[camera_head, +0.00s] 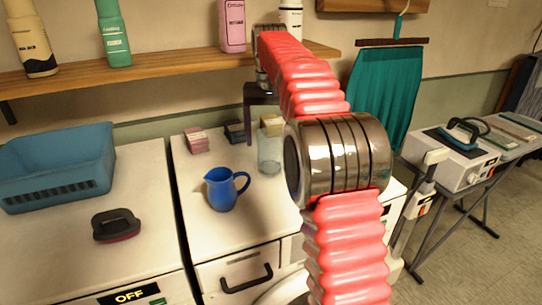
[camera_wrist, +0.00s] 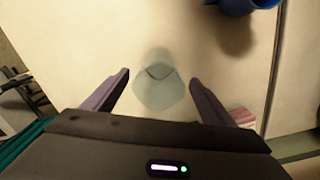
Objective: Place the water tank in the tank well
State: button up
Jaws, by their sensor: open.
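A clear, pale greenish container, which looks like the water tank (camera_head: 269,155), stands on the right white machine top. In the wrist view the tank (camera_wrist: 160,92) shows from above, between the lines of my two fingers. My gripper (camera_wrist: 160,76) is open and empty, with the fingers spread to either side of the tank; no contact can be made out. In the head view the dark end of my arm is above and behind the tank, partly behind my red arm. A white steam station (camera_head: 462,165) with an iron stands at the right; I cannot clearly make out the tank well.
A blue jug (camera_head: 225,188) stands front-left of the tank. A blue basket (camera_head: 60,165) and a brush (camera_head: 117,225) are on the left machine. A wooden shelf (camera_head: 165,68) with bottles hangs above.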

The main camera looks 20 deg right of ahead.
aim_at(270, 151)
jog(key=shift+f, duration=0.15)
jog(key=shift+d+f, duration=0.1)
jog(key=shift+f, duration=2.4)
jog(key=shift+c, duration=0.4)
jog(key=c, duration=1.3)
jog(key=shift+o, duration=0.2)
jog(key=shift+r, duration=0.25)
notch_tip(270, 151, up, 10)
jog(key=shift+f, duration=0.25)
